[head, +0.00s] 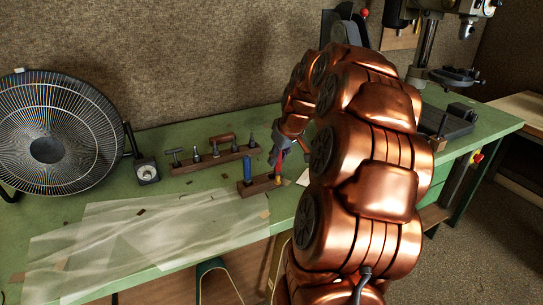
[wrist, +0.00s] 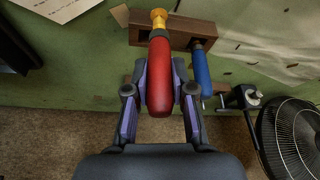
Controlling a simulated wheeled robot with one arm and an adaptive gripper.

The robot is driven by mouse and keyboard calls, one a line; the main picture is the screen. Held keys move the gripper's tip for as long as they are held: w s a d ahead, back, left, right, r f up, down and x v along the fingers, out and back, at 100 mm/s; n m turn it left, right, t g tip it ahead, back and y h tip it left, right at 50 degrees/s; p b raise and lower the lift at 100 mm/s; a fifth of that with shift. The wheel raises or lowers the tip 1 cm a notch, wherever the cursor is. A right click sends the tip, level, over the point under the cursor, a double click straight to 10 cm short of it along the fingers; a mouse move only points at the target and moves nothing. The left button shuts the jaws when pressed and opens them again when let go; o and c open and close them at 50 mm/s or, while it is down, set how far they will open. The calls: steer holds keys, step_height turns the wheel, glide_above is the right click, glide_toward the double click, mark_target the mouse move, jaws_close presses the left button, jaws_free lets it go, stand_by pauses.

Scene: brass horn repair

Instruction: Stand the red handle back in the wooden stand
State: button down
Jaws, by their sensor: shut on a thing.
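The red handle (wrist: 160,85), with a yellow metal end (wrist: 159,18), is held between both fingers of my gripper (wrist: 160,82) in the wrist view. In the head view my gripper (head: 281,152) is over the right end of the wooden stand (head: 259,187), with the red handle (head: 279,160) roughly upright below it. The yellow end overlaps the wooden stand (wrist: 140,30) in both views; I cannot tell whether it is in a hole or just above. A blue handle (head: 247,171) stands at the stand's left end; it also shows in the wrist view (wrist: 201,72).
A longer wooden rack (head: 215,160) with several tools stands behind the stand. A translucent sheet (head: 150,235) covers the bench front. A drill press (head: 430,50) stands at the right.

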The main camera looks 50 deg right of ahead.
steer(key=shift+w+d+f+p, duration=0.1)
steer(key=shift+w+d+p, duration=0.1)
steer(key=shift+w+d, duration=0.4)
steer(key=shift+w+d+f+p, duration=0.1)
steer(key=shift+w+d+p, duration=0.1)
steer(key=shift+w, duration=0.7)
steer(key=shift+w+d+p, duration=0.15)
steer(key=shift+w+d, duration=0.25)
steer(key=shift+w, duration=0.35)
steer(key=shift+w, duration=0.1)
steer(key=shift+w+d+f+p, duration=0.15)
steer(key=shift+f+p, duration=0.65)
steer(key=shift+f, duration=1)
steer(key=c, duration=1)
jaws_free()
